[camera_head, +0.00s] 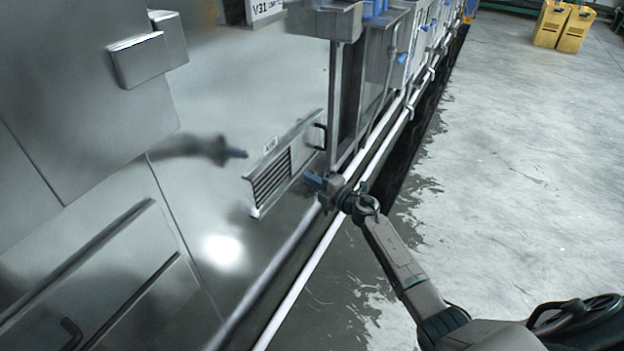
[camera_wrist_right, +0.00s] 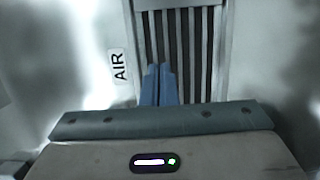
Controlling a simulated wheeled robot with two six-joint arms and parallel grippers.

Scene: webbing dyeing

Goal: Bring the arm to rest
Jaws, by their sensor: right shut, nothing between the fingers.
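My right arm (camera_head: 393,253) reaches in from the lower right of the head view. It extends toward the steel machine wall. My right gripper (camera_head: 313,181) is at its far end, close to the slotted air vent panel (camera_head: 271,181). In the right wrist view its two blue fingers (camera_wrist_right: 159,85) lie together, shut, with nothing between them. They point at the vent slats (camera_wrist_right: 182,45); whether they touch them I cannot tell. My left gripper is not in view.
An AIR label (camera_wrist_right: 118,66) sits left of the vent. White pipes (camera_head: 305,283) run along the machine's foot, below the gripper. A steel post (camera_head: 334,105) stands just beyond it. The concrete floor (camera_head: 500,170) at right is open, with yellow containers (camera_head: 563,27) far back.

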